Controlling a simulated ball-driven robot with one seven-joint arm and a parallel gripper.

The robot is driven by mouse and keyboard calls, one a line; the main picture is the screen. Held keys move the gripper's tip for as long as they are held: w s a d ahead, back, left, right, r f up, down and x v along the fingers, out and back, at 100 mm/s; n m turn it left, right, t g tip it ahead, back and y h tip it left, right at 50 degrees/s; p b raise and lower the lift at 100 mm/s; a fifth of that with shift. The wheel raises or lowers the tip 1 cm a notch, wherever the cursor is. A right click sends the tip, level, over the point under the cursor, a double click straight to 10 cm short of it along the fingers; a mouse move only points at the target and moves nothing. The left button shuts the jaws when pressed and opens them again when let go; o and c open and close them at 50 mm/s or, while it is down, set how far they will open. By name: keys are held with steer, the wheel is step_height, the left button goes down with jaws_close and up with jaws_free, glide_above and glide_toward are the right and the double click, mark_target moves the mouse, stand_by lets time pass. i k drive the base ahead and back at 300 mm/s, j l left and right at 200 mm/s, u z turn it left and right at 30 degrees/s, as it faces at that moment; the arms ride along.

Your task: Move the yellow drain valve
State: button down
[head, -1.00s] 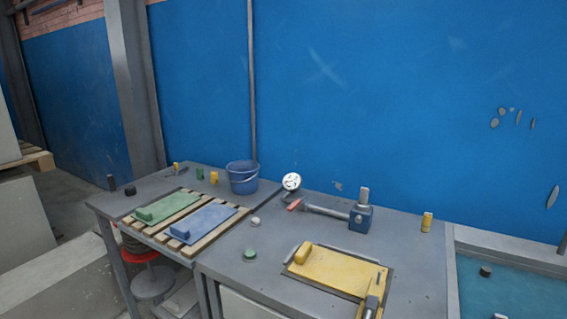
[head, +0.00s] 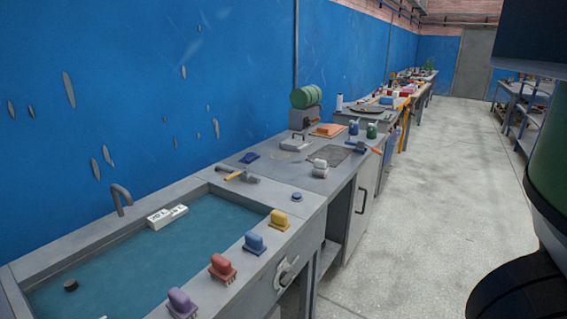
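A yellow block-like piece (head: 280,220) stands on the front right ledge of a sink (head: 232,262) filled with blue-green water. It looks like a brush or handle, and I cannot tell whether it is the drain valve. A grey fitting with a lever (head: 287,273) is on the sink's front face, below the yellow piece. It looks like a valve, but I see no clear yellow on it. My gripper is not in view, so nothing shows near either of them.
Blue (head: 254,243), red (head: 222,267) and purple (head: 182,302) pieces line the sink's front ledge. A tap (head: 121,198) and white block (head: 167,216) are at the back. A hammer (head: 238,175) lies behind. Open floor (head: 430,200) runs along the right.

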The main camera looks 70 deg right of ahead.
mark_target(235, 174)
steer(key=z, duration=1.25)
